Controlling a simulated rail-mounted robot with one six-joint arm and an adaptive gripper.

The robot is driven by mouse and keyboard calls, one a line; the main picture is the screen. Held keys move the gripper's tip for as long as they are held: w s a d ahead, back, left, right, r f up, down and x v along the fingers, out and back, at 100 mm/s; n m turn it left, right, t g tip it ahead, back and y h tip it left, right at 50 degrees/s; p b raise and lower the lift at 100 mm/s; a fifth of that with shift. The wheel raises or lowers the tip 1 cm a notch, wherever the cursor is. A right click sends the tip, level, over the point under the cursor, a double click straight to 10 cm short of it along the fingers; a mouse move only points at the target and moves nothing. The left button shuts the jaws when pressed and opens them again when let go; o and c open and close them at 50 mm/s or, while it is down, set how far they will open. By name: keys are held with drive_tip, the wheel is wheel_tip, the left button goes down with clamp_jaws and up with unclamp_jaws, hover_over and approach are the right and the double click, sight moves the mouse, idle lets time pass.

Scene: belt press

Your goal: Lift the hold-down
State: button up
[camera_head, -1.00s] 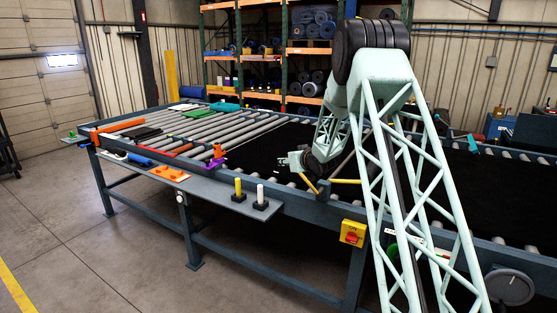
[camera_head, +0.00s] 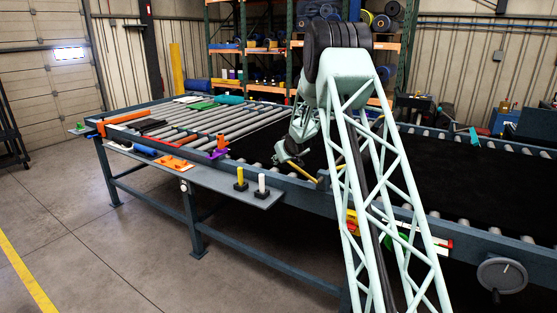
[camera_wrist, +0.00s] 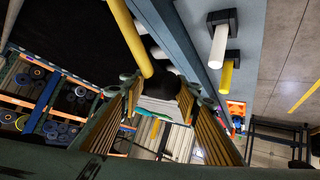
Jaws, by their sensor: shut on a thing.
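My gripper (camera_head: 282,153) is over the black belt (camera_head: 262,145) at the bar's far end, shut on the bar. The exact contact is hard to see.
A side shelf along the table holds a yellow post (camera_head: 240,178), a white post (camera_head: 262,184) and an orange plate (camera_head: 173,162). A purple and orange clamp (camera_head: 219,150) stands on the rail. A handwheel (camera_head: 502,275) is at lower right. Bare rollers lie left of the belt.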

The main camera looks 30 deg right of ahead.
drive_tip(key=shift+s+a+f, duration=0.1)
drive_tip(key=shift+a+f, duration=0.15)
drive_tip(key=shift+f, duration=0.25)
drive_tip(key=o, duration=1.1)
drive_tip(key=shift+a, duration=0.15)
drive_tip(key=shift+d+r, duration=0.2)
drive_tip(key=shift+r, duration=0.05)
drive_tip(key=shift+s+r, duration=0.25)
drive_tip(key=shift+r, duration=0.1)
drive_tip(key=v, duration=1)
drive_tip(key=shift+s+a, duration=0.25)
drive_tip(key=shift+s, duration=0.15)
drive_tip(key=shift+r, duration=0.1)
